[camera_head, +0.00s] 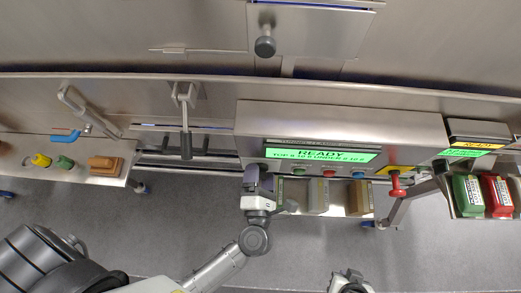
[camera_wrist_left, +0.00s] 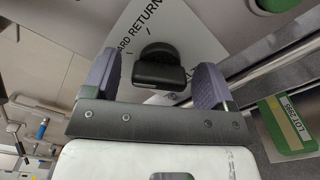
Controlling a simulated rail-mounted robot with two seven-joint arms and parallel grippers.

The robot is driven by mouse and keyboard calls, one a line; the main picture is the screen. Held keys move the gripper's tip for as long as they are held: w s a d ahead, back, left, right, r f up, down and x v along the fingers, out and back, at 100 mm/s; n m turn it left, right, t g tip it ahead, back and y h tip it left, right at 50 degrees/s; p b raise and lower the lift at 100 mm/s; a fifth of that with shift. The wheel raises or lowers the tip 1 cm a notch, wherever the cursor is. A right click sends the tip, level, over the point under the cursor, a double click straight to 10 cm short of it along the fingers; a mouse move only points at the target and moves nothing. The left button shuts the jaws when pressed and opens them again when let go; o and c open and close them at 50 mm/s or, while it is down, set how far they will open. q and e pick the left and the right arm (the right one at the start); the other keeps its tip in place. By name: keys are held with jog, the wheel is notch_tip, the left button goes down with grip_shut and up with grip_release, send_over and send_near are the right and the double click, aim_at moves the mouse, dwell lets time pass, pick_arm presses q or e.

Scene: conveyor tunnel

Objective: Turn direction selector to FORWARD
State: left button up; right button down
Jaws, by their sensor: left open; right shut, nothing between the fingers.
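The direction selector is a black rotary knob (camera_wrist_left: 158,68) on a white label plate (camera_wrist_left: 195,45) in the left wrist view. The plate reads "...ARD" and "RETURN"; the rest of the first word is cut off. My left gripper (camera_head: 257,178) is at the left end of the control panel in the head view and hides the knob there. In the wrist view its two purple-grey fingers stand open on either side of the knob, with visible gaps. My right gripper (camera_head: 349,281) is at the bottom edge of the head view, shut and empty, away from the panel.
The panel has a green READY screen (camera_head: 321,154), a green button (camera_head: 298,171), a red button (camera_head: 329,173) and a red-handled part (camera_head: 397,187) on yellow. A lever (camera_head: 186,140) stands to the left. Green (camera_head: 468,195) and red (camera_head: 497,194) boxes sit far right.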

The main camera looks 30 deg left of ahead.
pick_arm(q)
jog(key=v, duration=1.3)
jog(key=shift+s+b, duration=0.3)
jog(key=shift+b, duration=0.05)
jog(key=shift+d, duration=0.1)
